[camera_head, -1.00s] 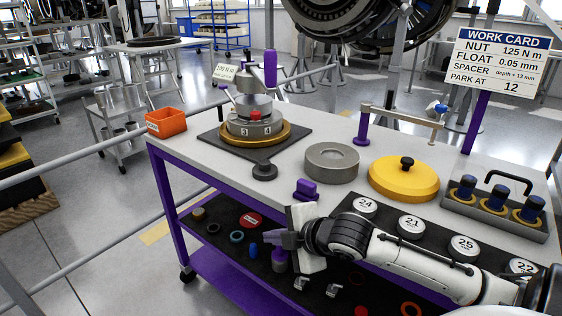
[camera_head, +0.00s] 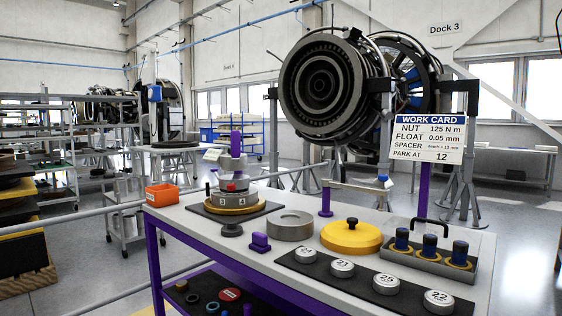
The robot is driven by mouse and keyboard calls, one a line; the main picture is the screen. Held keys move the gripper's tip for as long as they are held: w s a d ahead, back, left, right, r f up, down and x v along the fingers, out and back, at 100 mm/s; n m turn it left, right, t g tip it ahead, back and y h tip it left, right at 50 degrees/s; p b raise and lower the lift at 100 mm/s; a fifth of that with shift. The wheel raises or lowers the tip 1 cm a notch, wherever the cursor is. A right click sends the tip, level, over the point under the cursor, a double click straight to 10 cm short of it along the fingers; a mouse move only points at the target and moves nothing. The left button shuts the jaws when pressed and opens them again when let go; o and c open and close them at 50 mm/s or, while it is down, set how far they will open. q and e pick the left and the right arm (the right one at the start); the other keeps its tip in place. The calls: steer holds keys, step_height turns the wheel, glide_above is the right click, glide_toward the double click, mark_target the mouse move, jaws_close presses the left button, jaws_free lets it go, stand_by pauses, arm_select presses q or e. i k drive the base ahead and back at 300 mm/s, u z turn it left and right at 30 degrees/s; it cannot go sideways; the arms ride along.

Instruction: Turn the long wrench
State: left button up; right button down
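A stepped round metal fixture (camera_head: 235,190) with a gold lower ring stands on a dark square plate at the left of the bench. An upright purple handle (camera_head: 236,144) rises above it, and a small tag (camera_head: 212,155) shows beside it. I cannot tell whether this handle belongs to the long wrench. A thin metal bar (camera_head: 352,187) with a blue knob at its right end runs from a purple post (camera_head: 326,200) behind the yellow lid. Neither of my grippers is in view.
A work card (camera_head: 427,138) stands behind. A rail runs left.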

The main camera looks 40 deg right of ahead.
mark_target(234, 150)
steer(key=u, duration=1.15)
steer(key=k, duration=0.1)
steer(key=z, duration=2.25)
steer(key=i, duration=0.85)
steer(key=u, duration=0.3)
